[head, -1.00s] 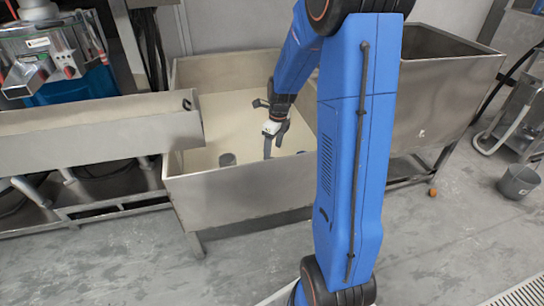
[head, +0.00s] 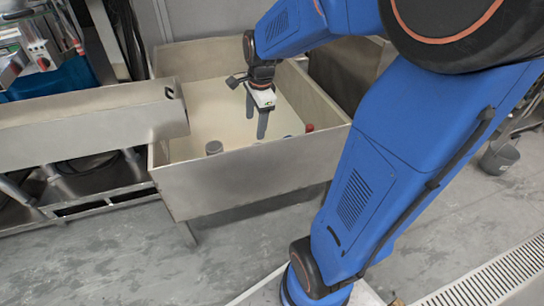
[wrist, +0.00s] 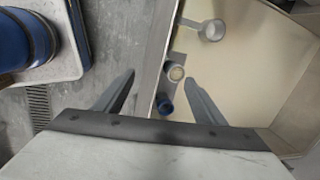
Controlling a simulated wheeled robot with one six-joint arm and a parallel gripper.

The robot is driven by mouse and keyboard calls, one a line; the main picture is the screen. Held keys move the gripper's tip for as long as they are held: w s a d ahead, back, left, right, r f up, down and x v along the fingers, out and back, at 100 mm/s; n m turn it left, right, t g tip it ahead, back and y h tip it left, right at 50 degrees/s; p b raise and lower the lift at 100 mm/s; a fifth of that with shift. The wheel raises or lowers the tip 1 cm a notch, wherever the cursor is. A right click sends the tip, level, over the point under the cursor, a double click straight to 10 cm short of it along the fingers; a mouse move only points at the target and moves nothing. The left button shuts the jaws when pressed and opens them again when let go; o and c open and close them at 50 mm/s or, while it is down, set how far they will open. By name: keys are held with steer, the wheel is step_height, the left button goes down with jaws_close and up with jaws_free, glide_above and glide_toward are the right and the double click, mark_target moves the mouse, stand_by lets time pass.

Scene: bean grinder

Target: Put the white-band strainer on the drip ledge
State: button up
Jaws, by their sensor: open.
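My gripper (head: 262,122) is open and empty above the steel basin, near its front wall. In the wrist view its fingers (wrist: 160,95) spread either side of that wall. Below are a small round strainer-like cup with a pale inside (wrist: 176,72) and a blue-rimmed cup (wrist: 165,105), both on a narrow grey strip (wrist: 173,89) along the wall, perhaps the drip ledge. A larger grey round piece (wrist: 210,30) with a stub toward the wall sits farther up. I cannot tell which carries a white band. The head view shows a grey cup (head: 213,147) and a red-topped piece (head: 309,127).
The steel basin (head: 245,180) has a cream-coloured inside and raised walls. A steel trough (head: 85,125) stands at its left, with machinery (head: 25,45) behind. A grey bucket (head: 498,160) stands on the floor at right. The basin's middle looks clear.

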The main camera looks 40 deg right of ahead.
steer(key=s+a+r+n+t, duration=0.1)
steer(key=s+a+n, duration=0.3)
steer(key=s+n, duration=0.6)
steer(key=s+a+r+n+t, duration=0.1)
steer(key=s+a+r+n, duration=0.2)
steer(key=s+n, duration=0.7)
steer(key=shift+s+a+r, duration=0.3)
steer(key=shift+a, duration=0.15)
